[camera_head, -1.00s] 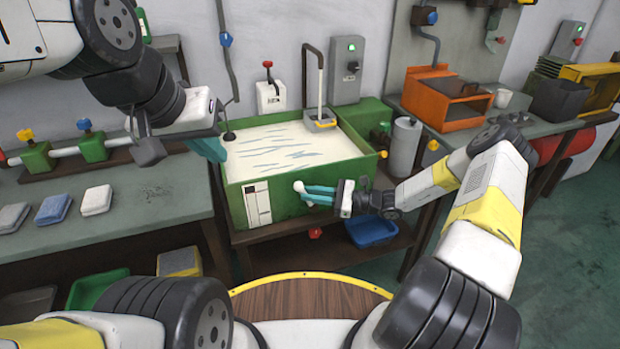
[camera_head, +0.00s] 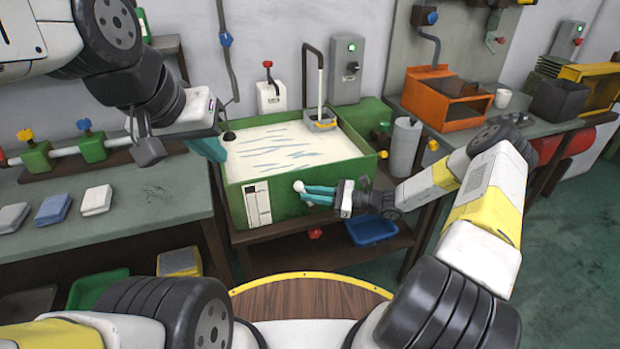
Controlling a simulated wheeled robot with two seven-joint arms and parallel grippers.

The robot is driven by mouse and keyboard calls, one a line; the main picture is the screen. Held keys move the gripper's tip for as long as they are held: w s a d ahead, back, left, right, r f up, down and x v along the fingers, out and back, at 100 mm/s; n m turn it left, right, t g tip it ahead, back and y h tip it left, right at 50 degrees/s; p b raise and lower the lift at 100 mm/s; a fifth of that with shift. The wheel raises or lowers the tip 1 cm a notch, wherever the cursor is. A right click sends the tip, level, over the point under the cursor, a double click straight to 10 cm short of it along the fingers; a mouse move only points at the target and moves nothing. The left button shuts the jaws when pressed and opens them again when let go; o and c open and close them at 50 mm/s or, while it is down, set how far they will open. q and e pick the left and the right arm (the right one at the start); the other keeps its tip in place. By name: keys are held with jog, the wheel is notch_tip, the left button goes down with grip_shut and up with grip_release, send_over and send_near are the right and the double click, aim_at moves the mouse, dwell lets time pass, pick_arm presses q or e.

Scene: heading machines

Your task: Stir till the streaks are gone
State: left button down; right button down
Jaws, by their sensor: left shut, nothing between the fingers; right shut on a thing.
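A green tank (camera_head: 290,207) holds a pale cream liquid (camera_head: 330,142) with several dark blue-grey streaks (camera_head: 280,153) across its surface. A bent dark rod with a white sleeve (camera_head: 320,85) rises from a grey, yellow-edged piece (camera_head: 320,122) at the tank's back right. My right gripper (camera_head: 312,191) is at the tank's front wall, its teal fingers shut on a white rounded knob (camera_head: 299,186).
A white box with a red lever (camera_head: 269,92) and a grey switch box (camera_head: 348,68) are behind the tank. A grey cylinder (camera_head: 404,148) and an orange box (camera_head: 445,100) are to the right. Sponge-like blocks (camera_head: 53,209) lie on the left bench. A blue tray (camera_head: 371,231) sits below.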

jog(key=shift+d, duration=0.1)
dwell(0.3)
jog(key=shift+w+d+f+m+t+y, duration=0.3)
jog(key=shift+d+m+t+y, duration=0.65)
jog(key=shift+m, duration=0.3)
jog(key=shift+w+d+f+m+t+y, duration=0.15)
jog(key=shift+w+d+m+t+y, duration=0.1)
jog(key=shift+d+m+t+y, duration=0.75)
jog(key=shift+w+d+f+m+t+y, duration=0.3)
jog(key=shift+d+m+t+y, duration=0.3)
jog(key=shift+m+t+y, duration=0.7)
jog(key=shift+m+g+h, duration=0.25)
jog(key=shift+m, duration=0.1)
jog(key=c, duration=1.6)
grip_release()
jog(key=shift+c, duration=0.2)
jog(key=shift+d, duration=0.1)
jog(key=v, duration=0.7)
jog(key=shift+d+f, duration=0.2)
jog(key=shift+f, duration=0.05)
